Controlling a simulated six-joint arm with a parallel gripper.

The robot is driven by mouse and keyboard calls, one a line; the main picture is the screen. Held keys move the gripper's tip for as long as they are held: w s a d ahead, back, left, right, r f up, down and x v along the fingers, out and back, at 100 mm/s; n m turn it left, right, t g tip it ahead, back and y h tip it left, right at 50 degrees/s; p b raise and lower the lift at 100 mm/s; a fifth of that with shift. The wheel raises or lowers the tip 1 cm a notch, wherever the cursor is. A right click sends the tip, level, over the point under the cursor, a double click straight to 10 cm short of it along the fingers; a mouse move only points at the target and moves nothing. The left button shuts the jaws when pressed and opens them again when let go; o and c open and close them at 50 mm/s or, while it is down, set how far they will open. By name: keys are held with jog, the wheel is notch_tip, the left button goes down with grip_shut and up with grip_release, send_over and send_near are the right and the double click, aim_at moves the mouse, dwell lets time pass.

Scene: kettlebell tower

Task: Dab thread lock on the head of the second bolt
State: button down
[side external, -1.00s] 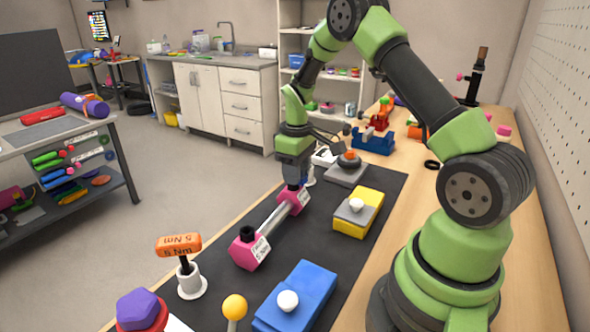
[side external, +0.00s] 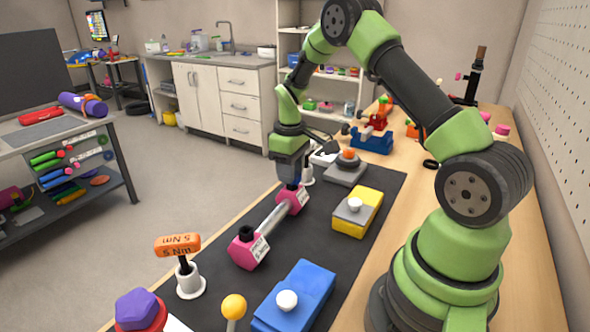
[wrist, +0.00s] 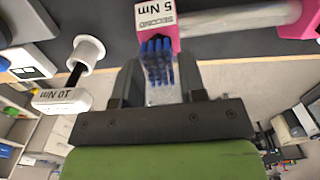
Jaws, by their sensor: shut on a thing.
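A bar with two pink hexagonal ends lies on the black mat. The near end (side external: 247,252) carries a black bolt head (side external: 247,233). The far end (side external: 300,197) is just under my gripper (side external: 292,184), and in the wrist view this pink end (wrist: 152,8) has a label reading "SECOND 5 Nm". My gripper (wrist: 159,80) is shut on a brush with blue bristles (wrist: 157,62). The bristles reach the pink end and appear to touch it, though the exact contact is unclear. The second bolt's head is hidden behind the brush and gripper.
An orange "5 Nm" tool (side external: 178,245) stands in a white holder at the near left. A white "10 Nm" tool (wrist: 62,101) is beside the gripper. Yellow (side external: 358,212) and blue (side external: 294,296) blocks with white knobs lie right of the bar.

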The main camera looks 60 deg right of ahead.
jog(key=shift+w+f, duration=0.1)
jog(key=shift+w, duration=0.3)
jog(key=shift+s, duration=1.2)
jog(key=shift+w, duration=1.2)
jog(key=shift+a, duration=0.1)
jog(key=shift+r, duration=0.9)
